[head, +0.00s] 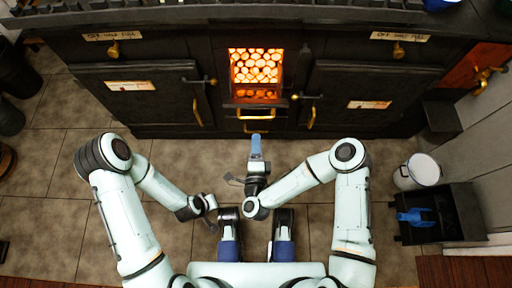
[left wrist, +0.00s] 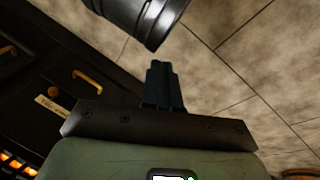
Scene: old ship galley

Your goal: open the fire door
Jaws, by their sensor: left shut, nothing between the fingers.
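The black stove's glowing fire opening (head: 256,68) is at the top centre of the head view, with an orange honeycomb pattern. A brass handle (head: 256,116) is on the dark front just below it. I cannot tell whether a door covers the glow. My right gripper (head: 256,142) points at the stove from below that handle, apart from it. Its blue fingers show as one narrow shape, so their gap is hidden. My left gripper (left wrist: 163,66) is shut and empty, well back from the stove. The left wrist view also shows part of the glow (left wrist: 15,163).
Side oven doors (head: 140,92) (head: 362,95) with brass handles flank the fire opening. A white bucket (head: 420,170) and a black box (head: 452,215) with a blue scoop (head: 414,216) stand at the right. The tiled floor before the stove is clear.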

